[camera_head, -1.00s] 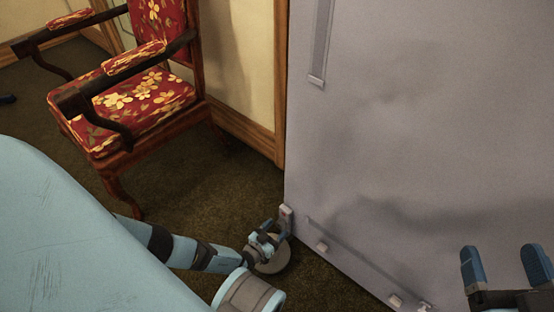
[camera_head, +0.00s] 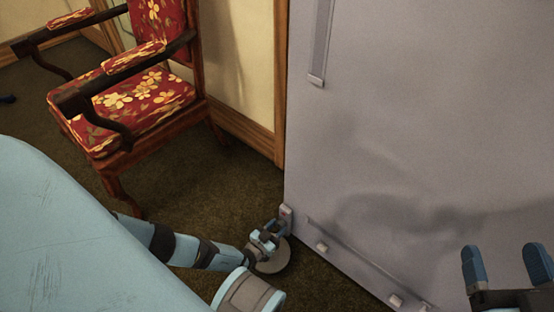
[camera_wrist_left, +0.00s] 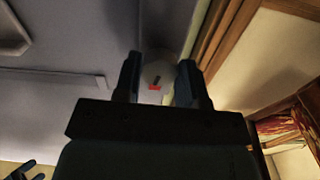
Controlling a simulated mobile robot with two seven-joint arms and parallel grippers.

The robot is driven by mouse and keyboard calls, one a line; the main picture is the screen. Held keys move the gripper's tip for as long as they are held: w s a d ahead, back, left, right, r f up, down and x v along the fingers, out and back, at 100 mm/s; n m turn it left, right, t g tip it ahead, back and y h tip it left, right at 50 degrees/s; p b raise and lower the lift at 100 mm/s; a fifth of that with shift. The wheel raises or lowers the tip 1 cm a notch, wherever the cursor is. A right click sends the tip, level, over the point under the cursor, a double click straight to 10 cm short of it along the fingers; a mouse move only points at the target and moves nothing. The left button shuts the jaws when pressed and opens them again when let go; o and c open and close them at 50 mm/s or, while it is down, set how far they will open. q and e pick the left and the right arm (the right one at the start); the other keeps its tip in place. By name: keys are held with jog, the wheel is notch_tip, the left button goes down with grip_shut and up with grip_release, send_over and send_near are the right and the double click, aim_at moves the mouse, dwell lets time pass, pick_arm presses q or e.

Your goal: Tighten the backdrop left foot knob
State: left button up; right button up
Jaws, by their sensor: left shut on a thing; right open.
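The backdrop (camera_head: 400,130) is a tall grey panel standing upright. A grey round foot (camera_head: 277,264) lies on the floor by its lower left corner. My left gripper (camera_head: 272,233) is down at that corner, above the foot. In the left wrist view its two fingers are shut on a pale round knob (camera_wrist_left: 157,71) with a dark slot and a small red mark. In the head view the gripper hides the knob. My right gripper (camera_head: 507,264) is at the lower right, open and empty, in front of the backdrop.
A red floral armchair (camera_head: 135,110) with dark wooden arms stands on the left. A cream wall with wooden trim (camera_head: 245,130) is behind the backdrop's left edge. Dark carpet (camera_head: 200,200) between chair and backdrop is clear.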

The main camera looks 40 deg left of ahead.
pick_arm(q)
jog(key=m, duration=0.4)
jog(key=shift+m, duration=0.4)
jog(key=m, duration=1)
jog(key=shift+a+m, duration=0.1)
jog(key=shift+m, duration=0.3)
jog(key=shift+r+m, duration=0.1)
jog(key=shift+m, duration=2.1)
jog(key=o, duration=0.9)
